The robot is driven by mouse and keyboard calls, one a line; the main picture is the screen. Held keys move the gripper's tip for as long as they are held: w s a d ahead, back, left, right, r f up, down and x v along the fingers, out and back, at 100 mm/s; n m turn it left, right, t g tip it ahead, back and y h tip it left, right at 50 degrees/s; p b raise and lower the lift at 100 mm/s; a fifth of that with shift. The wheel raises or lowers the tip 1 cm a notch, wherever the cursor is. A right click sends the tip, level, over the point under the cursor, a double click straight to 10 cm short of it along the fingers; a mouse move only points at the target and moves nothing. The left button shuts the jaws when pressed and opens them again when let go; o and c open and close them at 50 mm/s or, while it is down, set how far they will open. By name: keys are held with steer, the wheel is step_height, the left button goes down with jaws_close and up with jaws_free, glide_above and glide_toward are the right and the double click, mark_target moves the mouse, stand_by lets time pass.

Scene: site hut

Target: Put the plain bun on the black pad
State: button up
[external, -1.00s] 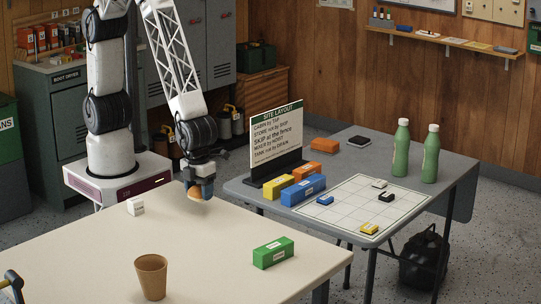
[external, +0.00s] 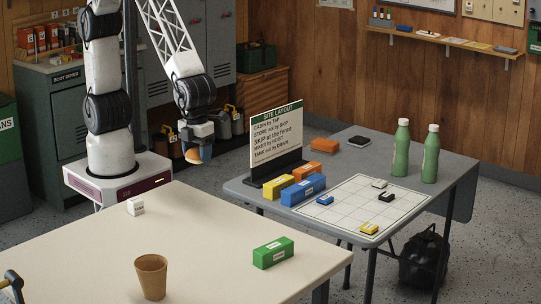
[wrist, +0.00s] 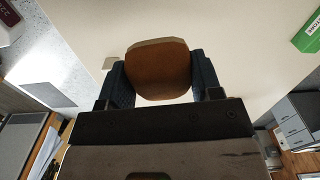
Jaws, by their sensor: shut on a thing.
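My gripper (external: 197,147) is shut on a brown, rounded bun (external: 194,157) and holds it up in the air, beyond the far edge of the cream table in the picture. In the wrist view the bun (wrist: 157,70) sits between the two dark blue fingers, with a paler rim showing at its top. A small dark, flat square with a greyish top (external: 359,142) lies on the far part of the grey table; it may be the black pad, but I cannot tell for sure. My gripper is well to the left of it.
On the grey table (external: 240,187) stand a sign (external: 276,132), coloured blocks (external: 303,190), a white grid sheet (external: 345,207) with small pieces, and two green bottles (external: 401,148). The cream table (external: 200,240) holds a brown cup (external: 151,277), a green block (external: 273,252) and a white block (external: 135,206).

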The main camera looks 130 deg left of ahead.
steer(key=r, duration=0.8)
steer(key=shift+a+r, duration=0.2)
steer(key=shift+r, duration=0.2)
steer(key=w+a+n, duration=0.3)
steer(key=a+n, duration=0.1)
steer(key=a, duration=1.1)
steer(key=w+a+n, duration=0.3)
steer(key=a+n, duration=0.1)
steer(key=a, duration=1.2)
steer(key=s+a+n, duration=0.3)
steer(key=s+a, duration=0.1)
steer(key=a, duration=0.8)
steer(key=s+a+n, duration=0.3)
steer(key=s+a, duration=0.1)
steer(key=a, duration=0.7)
steer(key=s+a+n, duration=0.3)
steer(key=s+a, duration=0.1)
steer(key=a, duration=0.8)
step_height(320, 180, down, 18)
steer(key=shift+s+a, duration=0.35)
steer(key=shift+a+f, duration=0.1)
glide_above(359, 139)
steer(key=shift+a+f, duration=0.2)
steer(key=shift+f, duration=0.55)
